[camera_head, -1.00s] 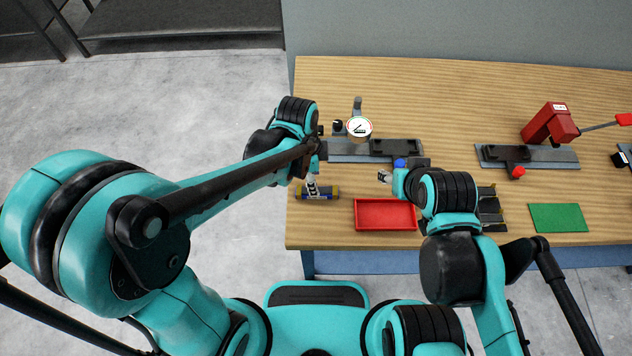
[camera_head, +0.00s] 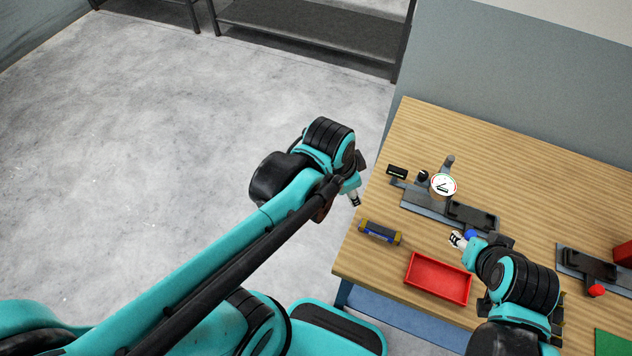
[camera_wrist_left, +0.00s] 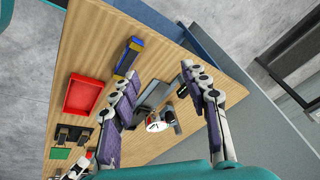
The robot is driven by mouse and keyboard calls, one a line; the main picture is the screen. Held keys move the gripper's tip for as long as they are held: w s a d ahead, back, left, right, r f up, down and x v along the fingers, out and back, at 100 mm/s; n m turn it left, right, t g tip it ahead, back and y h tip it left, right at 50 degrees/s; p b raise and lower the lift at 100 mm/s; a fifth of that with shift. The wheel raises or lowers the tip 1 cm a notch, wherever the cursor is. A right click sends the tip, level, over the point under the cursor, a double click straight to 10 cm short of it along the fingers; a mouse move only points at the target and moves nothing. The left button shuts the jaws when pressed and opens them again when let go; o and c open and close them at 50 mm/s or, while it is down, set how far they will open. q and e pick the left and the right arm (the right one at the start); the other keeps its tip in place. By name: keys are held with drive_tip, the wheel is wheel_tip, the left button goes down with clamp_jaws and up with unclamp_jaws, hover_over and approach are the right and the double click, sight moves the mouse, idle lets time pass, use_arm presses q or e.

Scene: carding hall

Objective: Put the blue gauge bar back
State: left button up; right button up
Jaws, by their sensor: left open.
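The gauge bar (camera_head: 380,232), dark blue with yellow near its ends, lies on the table near its left edge, left of the red tray (camera_head: 438,278). In the left wrist view the bar (camera_wrist_left: 129,58) lies beyond the left-hand finger, apart from it. My left gripper (camera_head: 355,200) hangs outside the table's left edge, apart from the bar. In the left wrist view its fingers (camera_wrist_left: 160,78) are spread with nothing between them. My right gripper (camera_head: 457,239) is above the table behind the red tray; its jaws are too small to read.
A dial gauge (camera_head: 443,186) stands on a grey fixture (camera_head: 425,204) behind the bar. A small black block (camera_head: 397,172) is by the table's left edge. Another fixture with a red knob (camera_head: 596,290) and a green mat (camera_head: 612,343) are at right. Open floor lies left.

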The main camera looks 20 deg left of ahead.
use_arm(q)
drive_tip(key=s+a+r+n+t+y, duration=0.1)
drive_tip(key=s+a+n+t, duration=0.2)
drive_tip(key=a+n, duration=0.4)
drive_tip(key=shift+s+r+n+t, duration=0.15)
drive_tip(key=shift+r+n+t, duration=0.2)
drive_tip(key=shift+n, duration=0.55)
drive_tip(key=shift+a, duration=0.1)
wheel_tip(320, 180, down, 4)
drive_tip(key=b, duration=0.4)
drive_tip(key=shift+f+b, duration=0.25)
drive_tip(key=shift+b, duration=0.05)
